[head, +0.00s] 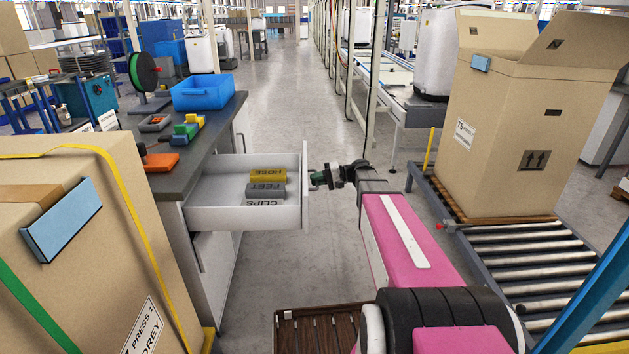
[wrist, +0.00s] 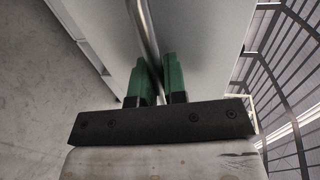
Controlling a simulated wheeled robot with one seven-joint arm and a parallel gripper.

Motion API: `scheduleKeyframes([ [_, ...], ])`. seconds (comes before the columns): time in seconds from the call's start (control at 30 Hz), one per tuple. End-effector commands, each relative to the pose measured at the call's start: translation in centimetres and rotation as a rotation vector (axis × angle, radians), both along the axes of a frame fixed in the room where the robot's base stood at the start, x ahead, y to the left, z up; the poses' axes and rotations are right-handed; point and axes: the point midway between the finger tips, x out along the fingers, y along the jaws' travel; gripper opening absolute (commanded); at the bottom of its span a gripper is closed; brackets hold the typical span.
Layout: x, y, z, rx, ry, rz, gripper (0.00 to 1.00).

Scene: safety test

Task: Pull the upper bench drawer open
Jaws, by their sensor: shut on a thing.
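The upper bench drawer (head: 245,219) is pulled out from the dark-topped bench (head: 211,133) at the left of the head view. Inside it lie a yellow block marked HOSE (head: 268,176) and grey blocks marked FEET (head: 266,194) and CLIPS (head: 265,212). My gripper (head: 318,178) is at the drawer's front, on its right side in the picture. In the wrist view its two green fingers (wrist: 158,84) are closed around the metal bar handle (wrist: 146,35) of the drawer front (wrist: 205,40). The handle is hardly visible in the head view.
A large cardboard box (head: 90,250) with straps stands close at the left. An open cardboard box (head: 523,120) stands on a roller conveyor (head: 520,262) at the right. Below the drawer is a lower drawer front (head: 214,262). The aisle floor (head: 280,100) beyond is clear.

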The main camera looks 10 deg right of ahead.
Motion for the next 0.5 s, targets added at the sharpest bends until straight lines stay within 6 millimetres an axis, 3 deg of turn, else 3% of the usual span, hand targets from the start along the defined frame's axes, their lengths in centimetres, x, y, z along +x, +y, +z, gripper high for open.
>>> scheduleKeyframes([
  [0.1, -0.02, 0.02, -0.06, -0.002, 0.0, 0.001, 0.0],
  [0.13, -0.02, 0.02, -0.06, -0.002, 0.0, 0.001, 0.19],
  [0.2, -0.02, 0.02, -0.06, -0.002, 0.0, 0.001, 0.37],
  [0.5, 0.01, -0.12, 0.0, 0.0, 0.0, 0.0, 0.37],
])
